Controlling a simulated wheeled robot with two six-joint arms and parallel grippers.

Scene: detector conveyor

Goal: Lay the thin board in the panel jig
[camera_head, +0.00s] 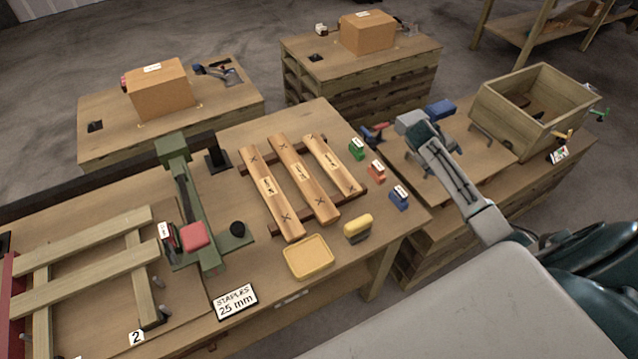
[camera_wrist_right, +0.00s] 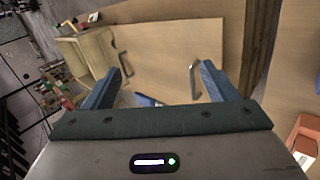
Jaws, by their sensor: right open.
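Three pale boards lie side by side on dark rails in the head view: a left board (camera_head: 270,195), a middle board (camera_head: 303,180) and a right board (camera_head: 333,166). Each has a small label and dark crosses; the labels are too small to read, so I cannot tell which is thin. The panel jig (camera_head: 185,330) at lower left holds a frame of pale slats (camera_head: 85,278). My right gripper (camera_head: 420,122) is over the right-hand table, away from the boards. In the right wrist view my right gripper (camera_wrist_right: 160,78) is open and empty. My left gripper is not in view.
A green stapling arm (camera_head: 200,225) with a red pad stands between jig and boards. A yellow tray (camera_head: 308,257), a yellow-topped block (camera_head: 357,228) and small coloured blocks (camera_head: 376,172) sit near the boards. A wooden crate (camera_head: 530,110) stands at right.

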